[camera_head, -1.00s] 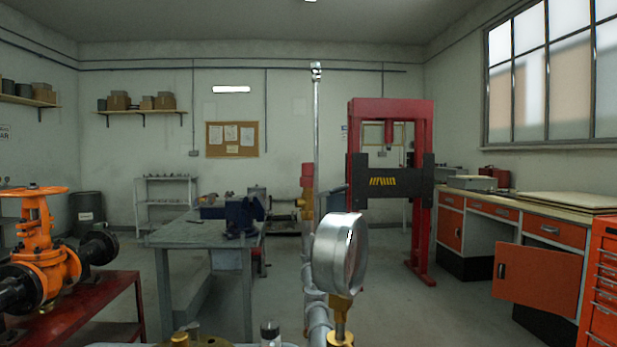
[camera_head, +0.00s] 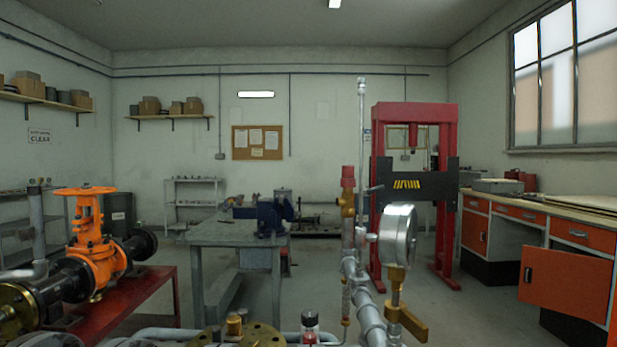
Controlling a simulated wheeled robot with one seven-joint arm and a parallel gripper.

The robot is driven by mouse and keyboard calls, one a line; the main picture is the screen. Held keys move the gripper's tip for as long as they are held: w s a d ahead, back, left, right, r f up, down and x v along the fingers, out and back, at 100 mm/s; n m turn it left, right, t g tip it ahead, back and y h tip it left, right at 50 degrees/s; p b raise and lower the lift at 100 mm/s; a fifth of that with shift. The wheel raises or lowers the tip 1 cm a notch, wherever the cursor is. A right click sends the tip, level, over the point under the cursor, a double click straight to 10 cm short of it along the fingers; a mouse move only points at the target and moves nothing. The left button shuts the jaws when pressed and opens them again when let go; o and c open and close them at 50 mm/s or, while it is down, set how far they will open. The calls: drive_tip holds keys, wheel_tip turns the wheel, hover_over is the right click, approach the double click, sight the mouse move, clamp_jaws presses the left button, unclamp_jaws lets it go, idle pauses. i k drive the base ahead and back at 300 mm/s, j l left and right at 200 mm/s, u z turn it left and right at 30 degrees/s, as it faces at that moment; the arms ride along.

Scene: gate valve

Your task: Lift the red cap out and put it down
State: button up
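A red cap-like top (camera_head: 347,177) sits upright on a brass fitting (camera_head: 346,204) on the grey pipework, right of centre. A second small item with a dark and red top (camera_head: 310,319) stands at the bottom edge, left of the gauge. Its lower part is cut off by the frame. I cannot tell which of these is the task's red cap. My gripper is not in view.
A round gauge (camera_head: 398,236) on a brass valve stands close in front. An orange gate valve (camera_head: 92,245) rests on a red bench (camera_head: 125,304) at left. A workbench (camera_head: 215,236) with a blue vise stands behind. A red press (camera_head: 447,200) stands at right.

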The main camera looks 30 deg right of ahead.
sight(348, 180)
drive_tip(key=l+u, duration=0.35)
drive_tip(key=l, duration=0.55)
drive_tip(key=l+u, duration=0.3)
drive_tip(key=l, duration=0.6)
